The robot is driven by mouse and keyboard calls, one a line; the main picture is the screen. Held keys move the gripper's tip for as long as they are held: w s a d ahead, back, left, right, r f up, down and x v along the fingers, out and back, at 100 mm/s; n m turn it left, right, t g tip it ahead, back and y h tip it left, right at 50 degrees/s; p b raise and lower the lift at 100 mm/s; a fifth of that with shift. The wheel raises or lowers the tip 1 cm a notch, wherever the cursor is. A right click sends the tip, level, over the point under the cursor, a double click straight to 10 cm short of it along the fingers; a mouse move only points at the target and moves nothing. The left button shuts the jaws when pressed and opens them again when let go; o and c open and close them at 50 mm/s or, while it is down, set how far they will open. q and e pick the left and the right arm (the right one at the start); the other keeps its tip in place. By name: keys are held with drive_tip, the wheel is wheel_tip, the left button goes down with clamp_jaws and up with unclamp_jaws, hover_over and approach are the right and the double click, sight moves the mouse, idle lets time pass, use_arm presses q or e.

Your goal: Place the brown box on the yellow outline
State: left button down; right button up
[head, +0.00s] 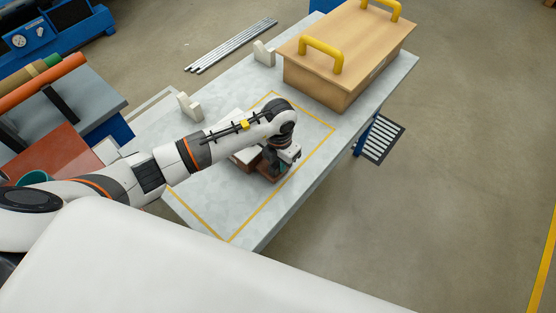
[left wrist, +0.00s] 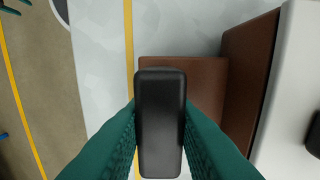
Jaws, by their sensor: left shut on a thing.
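The yellow outline (head: 302,167) is a large rectangle marked on the grey tabletop. My left gripper (head: 272,172) is low inside it, near its right side. In the left wrist view its teal fingers are shut on a black handle-like block (left wrist: 160,125). Brown surfaces (left wrist: 212,82) lie below and beside that block; I cannot tell whether they are joined to it. In the left wrist view, one outline edge (left wrist: 129,40) runs left of the brown surface. A large light-brown box (head: 318,83) with two yellow handles sits farther back, outside the outline. My right gripper is out of view.
The grey table (head: 375,95) has two pale blocks near its left edge, one (head: 189,106) nearer and one (head: 264,53) farther. A bench with coloured rolls (head: 45,85) stands at left. Metal bars (head: 230,46) lie on the floor. A dark grate (head: 380,138) is right of the table.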

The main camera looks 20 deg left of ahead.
use_arm(q)
drive_tip(key=shift+f, duration=0.4)
drive_tip(key=shift+f, duration=0.15)
drive_tip(key=c, duration=1.2)
unclamp_jaws()
wheel_tip(320, 180, up, 12)
drive_tip(key=b, duration=0.1)
